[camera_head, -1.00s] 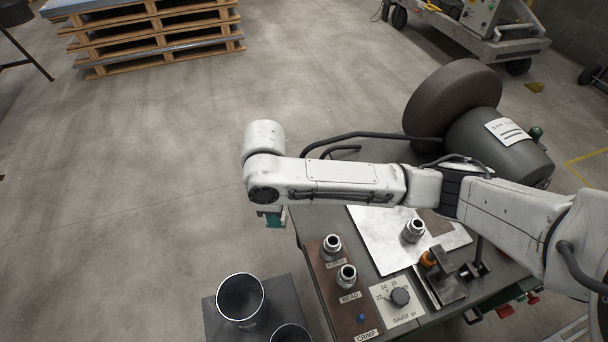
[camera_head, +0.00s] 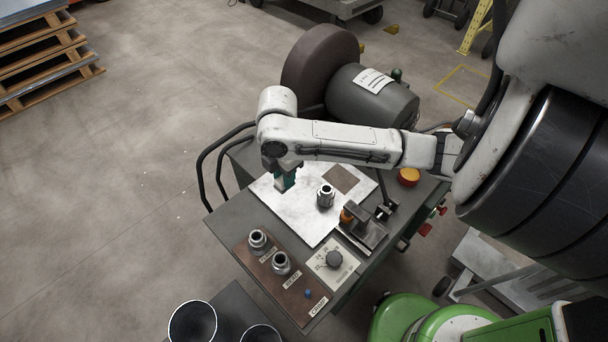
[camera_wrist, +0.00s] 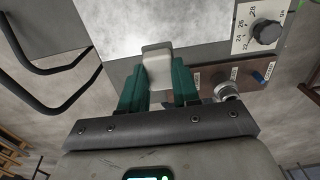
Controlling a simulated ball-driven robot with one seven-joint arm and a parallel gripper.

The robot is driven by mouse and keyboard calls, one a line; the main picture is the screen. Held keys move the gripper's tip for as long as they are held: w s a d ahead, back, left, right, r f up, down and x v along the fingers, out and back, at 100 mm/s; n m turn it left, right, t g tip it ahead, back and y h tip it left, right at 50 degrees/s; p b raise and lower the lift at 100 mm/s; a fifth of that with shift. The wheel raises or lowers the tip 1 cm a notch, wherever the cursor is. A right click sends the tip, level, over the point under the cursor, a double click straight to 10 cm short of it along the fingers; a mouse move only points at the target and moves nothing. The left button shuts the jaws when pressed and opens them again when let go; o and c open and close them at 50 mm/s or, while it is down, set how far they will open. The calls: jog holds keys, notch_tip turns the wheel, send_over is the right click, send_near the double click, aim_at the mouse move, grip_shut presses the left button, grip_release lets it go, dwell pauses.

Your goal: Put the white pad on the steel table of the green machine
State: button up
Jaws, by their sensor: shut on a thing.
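My gripper (camera_head: 283,180) hangs from the arm over the left part of the bright steel table (camera_head: 307,222) on the dark grey-green machine (camera_head: 226,222). In the wrist view, the teal fingers of my gripper (camera_wrist: 158,86) are shut on the small white pad (camera_wrist: 157,66). The pad sticks out past the fingertips, with the bright steel table (camera_wrist: 125,25) beyond it. In the head view, the pad is hidden or too small to make out. I cannot tell whether it touches the steel.
A steel fitting (camera_head: 325,196) stands on the steel table, with a brown patch (camera_head: 342,179) behind it. A black clamp block (camera_head: 364,232) is at its right edge. Two fittings stand on a brown labelled board (camera_head: 262,272) near a gauge dial (camera_head: 334,259). The table's left front is clear.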

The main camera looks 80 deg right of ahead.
jog(key=d+f, duration=0.2)
jog(key=d, duration=0.1)
jog(key=s+d+f, duration=0.1)
jog(key=d+f, duration=0.4)
jog(key=d, duration=0.1)
jog(key=shift+s+d+f+p, duration=0.15)
jog(key=shift+d+f+p, duration=0.15)
jog(key=shift+f+p, duration=0.1)
jog(key=shift+s+d+f, duration=0.1)
jog(key=shift+d+f, duration=0.05)
jog(key=shift+f, duration=0.75)
jog(key=shift+d+f, duration=0.1)
jog(key=shift+f, duration=0.75)
jog(key=shift+f, duration=0.1)
jog(key=o, duration=1)
notch_tip(320, 180, up, 12)
jog(key=shift+r, duration=0.15)
